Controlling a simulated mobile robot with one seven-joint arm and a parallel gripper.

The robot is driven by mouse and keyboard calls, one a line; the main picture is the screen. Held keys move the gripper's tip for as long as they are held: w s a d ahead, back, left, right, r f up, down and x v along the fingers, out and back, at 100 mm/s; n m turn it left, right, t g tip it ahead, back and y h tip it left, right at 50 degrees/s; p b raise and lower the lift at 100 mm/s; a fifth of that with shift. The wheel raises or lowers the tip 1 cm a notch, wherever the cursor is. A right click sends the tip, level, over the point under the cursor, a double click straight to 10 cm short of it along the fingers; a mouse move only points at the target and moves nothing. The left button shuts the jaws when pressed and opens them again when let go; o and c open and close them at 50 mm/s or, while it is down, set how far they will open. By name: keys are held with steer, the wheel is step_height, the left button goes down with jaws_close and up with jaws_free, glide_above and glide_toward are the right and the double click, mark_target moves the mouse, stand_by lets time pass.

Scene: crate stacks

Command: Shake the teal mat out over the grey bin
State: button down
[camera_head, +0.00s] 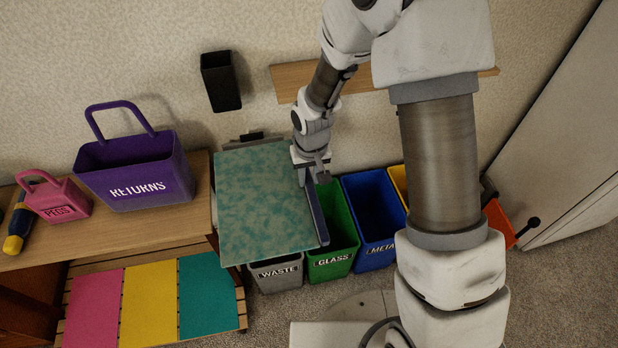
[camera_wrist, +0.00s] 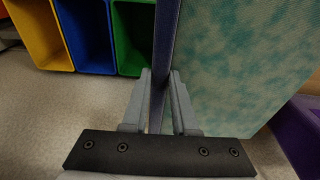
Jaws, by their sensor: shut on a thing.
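The teal mat (camera_head: 262,200) is mottled and looks stiff and flat, with a dark blue bar (camera_head: 318,215) along its right edge. My gripper (camera_head: 312,172) is shut on this bar; the wrist view shows both fingers (camera_wrist: 160,95) pressed on either side of it, with the mat (camera_wrist: 240,60) to the right. The grey bin (camera_head: 281,275), labelled WASTE, is below the mat's lower right part. The mat hides most of the bin and its opening. I cannot make out any loose bits on the mat.
A green GLASS bin (camera_head: 333,262) and a blue bin (camera_head: 373,205) stand right of the grey bin. A purple RETURNS basket (camera_head: 150,185) and a pink PEGS holder (camera_head: 62,200) stand on the wooden bench (camera_head: 150,228) at left. A black holder (camera_head: 221,82) hangs on the wall.

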steer(key=shift+f, duration=0.1)
step_height(320, 180, down, 6)
steer(key=b, duration=0.5)
steer(key=shift+f, duration=0.1)
step_height(320, 180, up, 6)
steer(key=p, duration=0.4)
steer(key=shift+d+r, duration=0.1)
steer(key=shift+r, duration=0.1)
